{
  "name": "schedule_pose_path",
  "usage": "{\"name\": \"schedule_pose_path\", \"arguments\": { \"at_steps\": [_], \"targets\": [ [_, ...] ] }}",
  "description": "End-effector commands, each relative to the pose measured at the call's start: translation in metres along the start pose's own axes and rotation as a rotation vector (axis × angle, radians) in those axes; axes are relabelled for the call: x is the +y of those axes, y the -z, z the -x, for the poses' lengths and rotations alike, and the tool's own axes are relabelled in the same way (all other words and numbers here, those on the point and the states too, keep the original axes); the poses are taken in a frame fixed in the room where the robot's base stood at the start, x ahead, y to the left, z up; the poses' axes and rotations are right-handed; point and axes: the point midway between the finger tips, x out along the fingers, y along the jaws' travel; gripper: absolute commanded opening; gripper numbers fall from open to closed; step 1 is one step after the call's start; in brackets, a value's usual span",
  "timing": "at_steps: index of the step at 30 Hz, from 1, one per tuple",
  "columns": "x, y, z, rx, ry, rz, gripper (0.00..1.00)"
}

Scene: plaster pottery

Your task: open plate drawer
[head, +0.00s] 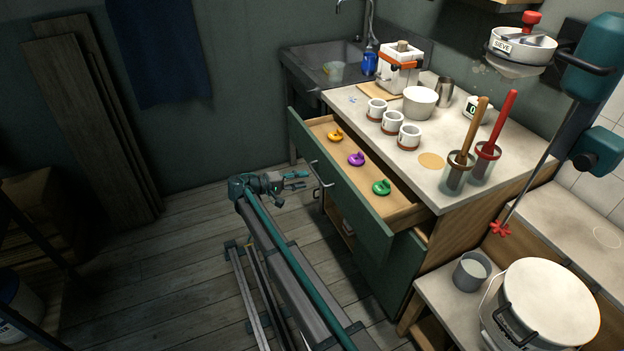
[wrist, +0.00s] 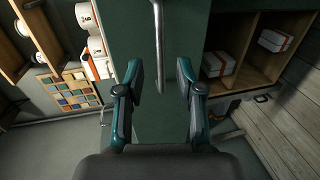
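A green-fronted drawer (head: 342,185) in the workbench is pulled out. Orange, purple and green knobbed pieces lie inside it; no plates show in it. A metal handle (head: 321,174) is on its front. My gripper (head: 304,180) is just left of this front, near the handle. In the wrist view my gripper (wrist: 158,90) is open and empty. I cannot tell which drawer is the plate drawer.
The worktop (head: 345,100) above holds several cups, a white bowl (head: 420,102) and tool jars. A white bucket (head: 545,305) stands at the lower right. The wrist view shows a shelf with white boxes (wrist: 222,63).

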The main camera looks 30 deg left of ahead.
Motion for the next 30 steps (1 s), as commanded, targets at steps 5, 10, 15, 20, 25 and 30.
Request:
{"name": "schedule_pose_path", "arguments": {
  "at_steps": [5,10,15,20,25,30],
  "targets": [
    [0.000,0.001,0.029,0.001,0.000,0.000,0.37],
    [0.000,0.000,0.043,0.000,0.000,0.000,0.37],
    [0.000,0.000,0.045,-0.001,0.001,0.000,0.37],
    [0.000,0.000,0.045,-0.001,0.001,0.000,0.37],
    [0.000,0.000,0.045,-0.001,0.000,0.002,0.37],
    [-0.016,-0.002,0.045,0.026,0.080,0.038,0.37]
  ]
}}
